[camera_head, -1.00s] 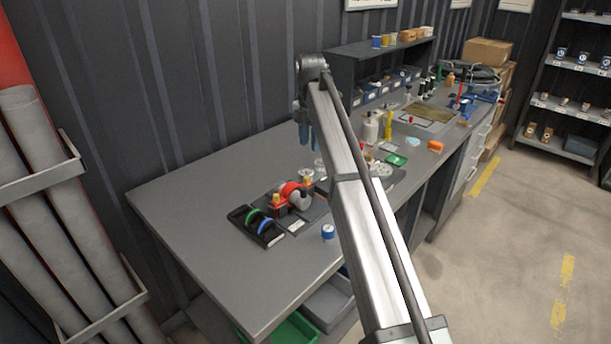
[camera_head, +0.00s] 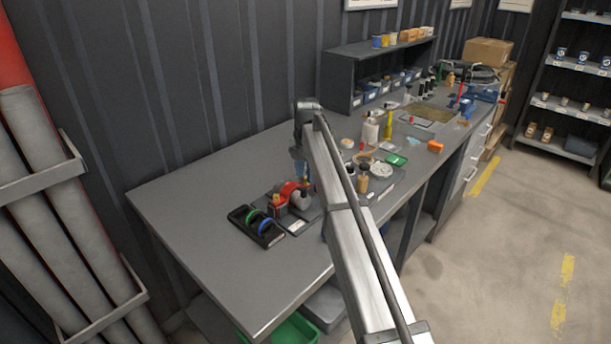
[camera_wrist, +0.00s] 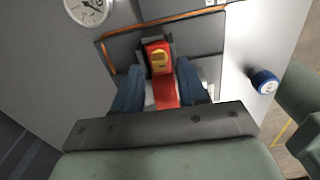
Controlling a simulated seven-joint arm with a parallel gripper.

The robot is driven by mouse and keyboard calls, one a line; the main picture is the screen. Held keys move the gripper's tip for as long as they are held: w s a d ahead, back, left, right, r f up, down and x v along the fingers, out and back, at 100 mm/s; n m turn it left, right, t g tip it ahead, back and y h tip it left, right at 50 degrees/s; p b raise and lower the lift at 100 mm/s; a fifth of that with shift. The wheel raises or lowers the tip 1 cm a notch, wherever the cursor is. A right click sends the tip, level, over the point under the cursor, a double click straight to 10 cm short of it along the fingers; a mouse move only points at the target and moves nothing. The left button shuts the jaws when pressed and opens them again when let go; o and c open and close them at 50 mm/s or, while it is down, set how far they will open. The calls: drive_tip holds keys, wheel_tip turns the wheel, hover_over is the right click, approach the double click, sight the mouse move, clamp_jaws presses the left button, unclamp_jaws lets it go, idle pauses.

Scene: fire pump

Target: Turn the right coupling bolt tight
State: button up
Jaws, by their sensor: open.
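The red pump (camera_head: 290,190) sits on a dark mat on the grey bench in the head view. A yellow bolt (camera_head: 277,200) shows at its left end; its right end is partly hidden by my gripper (camera_head: 302,172). In the wrist view my gripper (camera_wrist: 158,72) is open, with its two blue fingers on either side of a red part of the pump (camera_wrist: 166,93). A yellow bolt head (camera_wrist: 158,60) lies between the fingertips, with gaps visible at both sides. I cannot tell from the picture how far the fingertips are above it.
A black holder (camera_head: 255,227) with a green and a blue ring stands left of the pump. A blue-capped jar (camera_wrist: 264,81) is at the right in the wrist view, and a round gauge (camera_wrist: 88,8) at top left. Bottles and jars stand right of the arm.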

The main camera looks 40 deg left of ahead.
drive_tip(key=shift+f, duration=0.65)
clamp_jaws()
